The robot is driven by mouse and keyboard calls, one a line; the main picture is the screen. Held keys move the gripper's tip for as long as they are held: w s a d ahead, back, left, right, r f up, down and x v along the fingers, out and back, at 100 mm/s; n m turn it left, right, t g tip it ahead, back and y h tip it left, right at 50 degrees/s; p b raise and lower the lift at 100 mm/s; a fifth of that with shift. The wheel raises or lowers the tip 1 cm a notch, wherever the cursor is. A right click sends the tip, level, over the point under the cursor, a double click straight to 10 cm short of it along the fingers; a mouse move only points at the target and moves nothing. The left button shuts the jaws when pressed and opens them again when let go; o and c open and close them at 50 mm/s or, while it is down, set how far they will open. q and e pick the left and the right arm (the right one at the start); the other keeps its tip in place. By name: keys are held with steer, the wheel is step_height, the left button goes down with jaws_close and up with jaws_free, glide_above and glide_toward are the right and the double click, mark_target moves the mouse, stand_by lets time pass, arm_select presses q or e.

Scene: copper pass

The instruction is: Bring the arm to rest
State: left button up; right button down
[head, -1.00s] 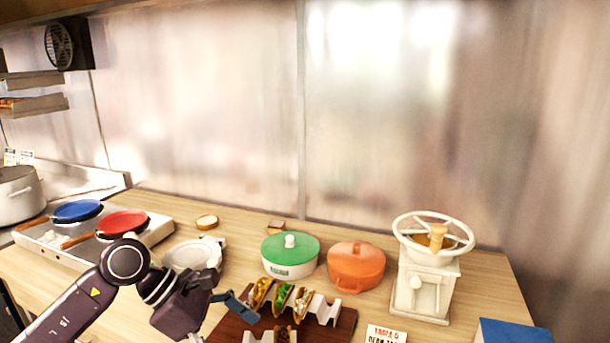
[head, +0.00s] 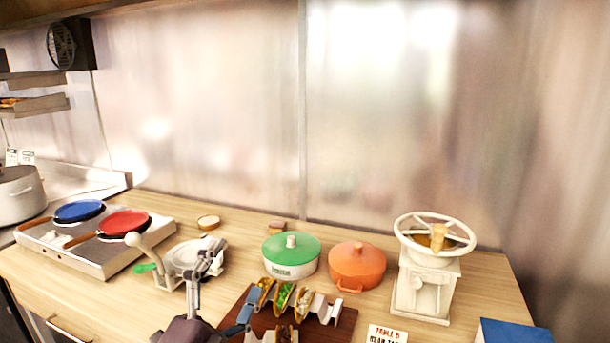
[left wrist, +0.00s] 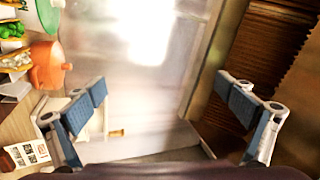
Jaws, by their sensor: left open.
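My left gripper (head: 222,290) is in the lower middle of the head view, at the counter's front, left of the taco board (head: 338,330). One finger points up and the other shows its blue pad near the board's left edge. In the left wrist view my left gripper (left wrist: 167,108) is open, its two blue-padded fingers wide apart with nothing between them. Most of my left arm is below the head view's edge. My right gripper is not in view.
Tacos (head: 284,297) stand in a white holder on the board. Behind are a green-lidded pot (head: 290,262) and an orange pot (head: 357,268). A white press (head: 168,278) stands left of the gripper, a white grinder (head: 425,290) to the right. A card (head: 386,334) lies in front.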

arm_select(q)
steer(key=s+a+f+n+g+y, duration=0.2)
steer(key=a+f+n+y, duration=0.15)
steer(key=f, duration=0.35)
steer(key=s+a+f+n+g+y, duration=0.2)
steer(key=a+f+n+g, duration=0.1)
steer(key=f+n, duration=0.3)
steer(key=s+a+f+n+g+y, duration=0.2)
steer(key=s+a+f+n+y, duration=0.1)
steer(key=f, duration=0.5)
steer(key=s+f+n+g+h, duration=0.1)
steer(key=s+f+n+g, duration=0.1)
steer(key=s+f+g, duration=0.65)
steer(key=s+f+n+g, duration=0.1)
steer(key=s+f+n, duration=0.35)
steer(key=s, duration=0.85)
steer(key=s+f+m+g, duration=0.1)
steer(key=s+f, duration=0.1)
steer(key=f, duration=1.3)
steer(key=s+f+m+g, duration=0.1)
steer(key=s+f, duration=0.1)
steer(key=f, duration=1.3)
steer(key=s+a+f+g, duration=0.1)
steer(key=s+a+f, duration=0.1)
steer(key=s+f, duration=1.2)
steer(key=shift+s+f, duration=0.25)
steer(key=shift+s, duration=0.85)
